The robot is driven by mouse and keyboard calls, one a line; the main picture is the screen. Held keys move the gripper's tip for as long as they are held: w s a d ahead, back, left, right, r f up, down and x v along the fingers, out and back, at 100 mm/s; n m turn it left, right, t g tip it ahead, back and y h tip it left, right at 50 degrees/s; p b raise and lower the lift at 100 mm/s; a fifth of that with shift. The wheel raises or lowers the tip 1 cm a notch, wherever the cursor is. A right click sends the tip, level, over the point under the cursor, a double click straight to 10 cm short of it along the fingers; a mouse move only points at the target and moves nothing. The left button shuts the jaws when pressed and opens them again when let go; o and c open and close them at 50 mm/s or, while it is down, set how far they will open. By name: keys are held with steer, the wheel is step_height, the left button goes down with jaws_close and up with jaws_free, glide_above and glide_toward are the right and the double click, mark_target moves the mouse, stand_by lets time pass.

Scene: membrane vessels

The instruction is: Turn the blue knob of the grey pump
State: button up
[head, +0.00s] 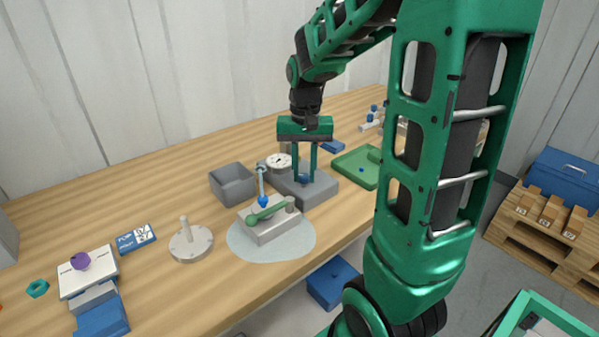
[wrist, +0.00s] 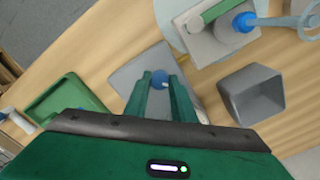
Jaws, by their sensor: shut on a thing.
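The grey pump (head: 318,190) is a low grey block on the wooden bench, and it also shows in the wrist view (wrist: 127,76). Its blue knob (wrist: 160,79) sits between my fingertips in the wrist view. My gripper (head: 305,179) points straight down over the pump in the head view, with its green fingers reaching the knob. My gripper is shut on the blue knob. In the head view the fingers hide most of the knob.
Left of the pump stand a light block with a green lever (head: 267,213) and an open grey box (head: 233,183). A round gauge (head: 279,161) is close behind. A green tray (head: 358,165) lies to the right. The bench's front edge is near.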

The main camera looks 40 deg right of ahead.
steer(key=n, duration=0.5)
steer(key=shift+w+r+n, duration=0.15)
steer(key=shift+w+n, duration=0.1)
steer(key=shift+n, duration=2.35)
steer(key=o, duration=1.1)
steer(key=shift+c, duration=0.2)
steer(key=shift+s, duration=0.1)
